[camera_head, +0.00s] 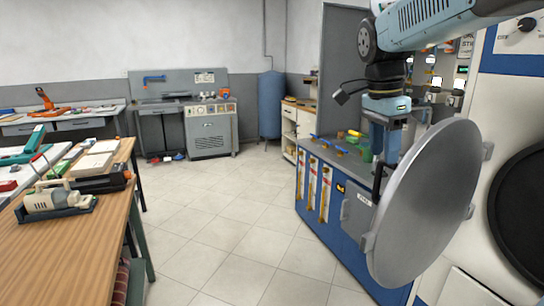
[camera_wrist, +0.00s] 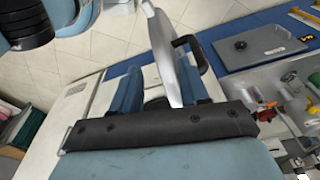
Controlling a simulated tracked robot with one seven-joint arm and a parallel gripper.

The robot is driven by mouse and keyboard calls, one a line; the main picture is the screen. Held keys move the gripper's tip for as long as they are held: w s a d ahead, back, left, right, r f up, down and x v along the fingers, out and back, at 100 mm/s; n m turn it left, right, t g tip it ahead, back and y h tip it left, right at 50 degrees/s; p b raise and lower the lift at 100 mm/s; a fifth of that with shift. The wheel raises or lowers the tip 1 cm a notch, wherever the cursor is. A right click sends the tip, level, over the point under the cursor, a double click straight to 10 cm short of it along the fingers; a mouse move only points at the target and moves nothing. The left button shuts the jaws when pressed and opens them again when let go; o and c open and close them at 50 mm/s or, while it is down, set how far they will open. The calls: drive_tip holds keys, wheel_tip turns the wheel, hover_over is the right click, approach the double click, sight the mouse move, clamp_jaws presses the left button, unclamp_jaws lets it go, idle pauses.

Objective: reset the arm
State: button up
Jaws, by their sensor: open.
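My arm (camera_head: 420,22) reaches in from the upper right in the head view, bent down at the wrist. My gripper (camera_head: 384,150) hangs at the upper left edge of an open round grey door (camera_head: 425,210). In the wrist view my gripper (camera_wrist: 163,90) shows two blue fingers spread apart. The door (camera_wrist: 168,45) appears there nearly edge-on, with its lower end in the gap between the fingers. I cannot tell whether they touch it. A black handle (camera_wrist: 190,45) sticks out beside the door. The fingertips are partly hidden in both views.
A white machine (camera_head: 465,285) with a dark round opening (camera_head: 520,200) stands right. A blue cabinet (camera_head: 340,240) with tools on top is behind the door. A wooden table (camera_head: 75,240) with a steamer-like device (camera_head: 58,198) stands left. The tiled floor (camera_head: 220,230) between is clear.

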drive_tip(key=s+f+n+t+y, duration=0.1)
drive_tip(key=s+f+n+t, duration=0.4)
drive_tip(key=s+n, duration=0.7)
drive_tip(key=shift+d+f+n+y, duration=0.15)
drive_tip(key=shift+f+n+y, duration=0.15)
drive_tip(key=shift+f+n, duration=1.35)
drive_tip(key=shift+s+r+n, duration=0.1)
drive_tip(key=shift+r+n, duration=0.15)
drive_tip(key=shift+r, duration=0.05)
